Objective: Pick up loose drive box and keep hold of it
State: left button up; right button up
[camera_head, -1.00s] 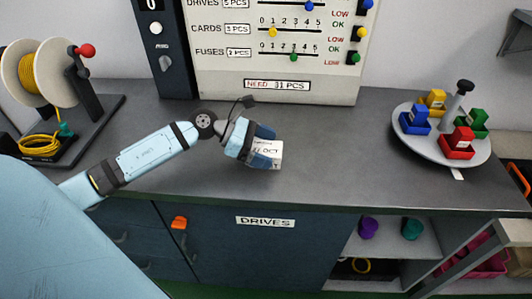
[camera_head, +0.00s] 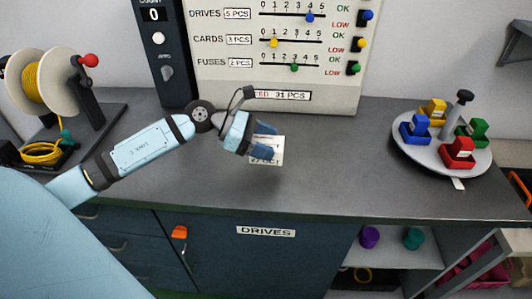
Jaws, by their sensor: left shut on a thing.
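The loose drive box (camera_head: 268,158) shows as a small piece with a white printed label reading OCT, above the grey counter in front of the panel. My left gripper (camera_head: 266,141) is shut on it, with its dark blue fingers over the label's upper and left parts. The fingers and hand hide the rest of the box. A dark shadow lies on the counter below, and the box looks a little clear of the surface. My right gripper is not in view.
The stock panel (camera_head: 208,85) stands behind the gripper. A yellow cable reel (camera_head: 16,75) is at left. A round tray (camera_head: 402,146) with several coloured boxes is at right. The counter (camera_head: 340,165) between gripper and tray is clear. A DRIVES cabinet (camera_head: 265,262) is below.

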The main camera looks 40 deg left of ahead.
aim_at(266, 143)
pick_arm(q)
notch_tip(266, 143, up, 15)
jog(key=w+d+f+n+t+p, duration=0.1)
jog(key=w+d+f, duration=0.2)
jog(key=d+f, duration=0.55)
notch_tip(266, 143, up, 8)
jog(key=p, duration=1.6)
jog(key=shift+a+y, duration=0.25)
jog(key=shift+y, duration=0.15)
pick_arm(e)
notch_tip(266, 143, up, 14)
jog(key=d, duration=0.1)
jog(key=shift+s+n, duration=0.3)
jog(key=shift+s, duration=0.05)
pick_arm(q)
jog(key=shift+s, duration=0.1)
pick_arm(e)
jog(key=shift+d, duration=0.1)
